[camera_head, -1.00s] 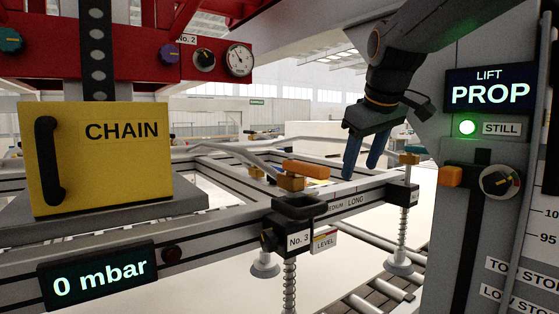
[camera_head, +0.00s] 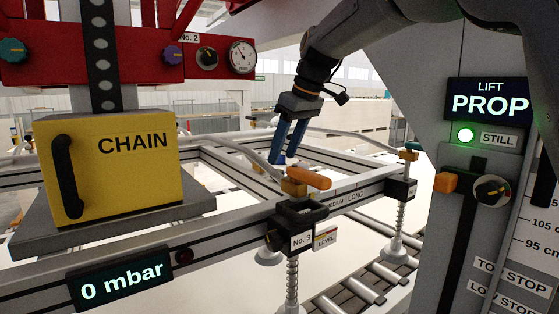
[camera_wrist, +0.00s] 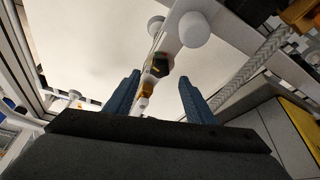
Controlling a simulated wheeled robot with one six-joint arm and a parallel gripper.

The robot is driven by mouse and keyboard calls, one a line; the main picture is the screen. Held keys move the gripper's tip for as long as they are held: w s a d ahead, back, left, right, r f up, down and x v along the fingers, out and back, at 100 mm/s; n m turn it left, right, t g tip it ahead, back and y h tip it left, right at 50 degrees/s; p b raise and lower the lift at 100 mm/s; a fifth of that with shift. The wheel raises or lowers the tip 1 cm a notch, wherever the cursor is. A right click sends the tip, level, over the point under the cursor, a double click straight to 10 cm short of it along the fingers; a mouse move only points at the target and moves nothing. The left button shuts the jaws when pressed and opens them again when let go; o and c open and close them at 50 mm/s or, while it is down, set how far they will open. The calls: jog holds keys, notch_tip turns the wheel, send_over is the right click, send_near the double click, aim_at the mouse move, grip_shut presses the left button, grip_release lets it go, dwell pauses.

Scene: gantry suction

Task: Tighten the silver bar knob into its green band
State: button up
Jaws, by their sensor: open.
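My gripper (camera_head: 289,142) points down over the pale frame, behind the orange lever (camera_head: 310,177) in the head view. Its two blue fingers are apart; they also show in the wrist view (camera_wrist: 158,97). No silver bar knob with a green band can be made out for certain. In the wrist view a small dark dial-like part (camera_wrist: 158,65) with green and red marks lies beyond and between the fingers. An amber piece and a pale tip sit below it. I see no contact with the fingers.
The yellow CHAIN box (camera_head: 110,165) stands at left below a red panel (camera_head: 130,45) with knobs and a gauge. The grey LIFT column (camera_head: 455,210) with a round dial knob (camera_head: 492,190) stands at right. Frame rails (camera_head: 230,235) and spring-loaded suction cups lie between.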

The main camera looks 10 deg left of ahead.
aim_at(279, 171)
jog(key=shift+p+x, duration=0.6)
jog(key=shift+x, duration=1.55)
jog(key=shift+c, duration=0.2)
jog(key=c, duration=1)
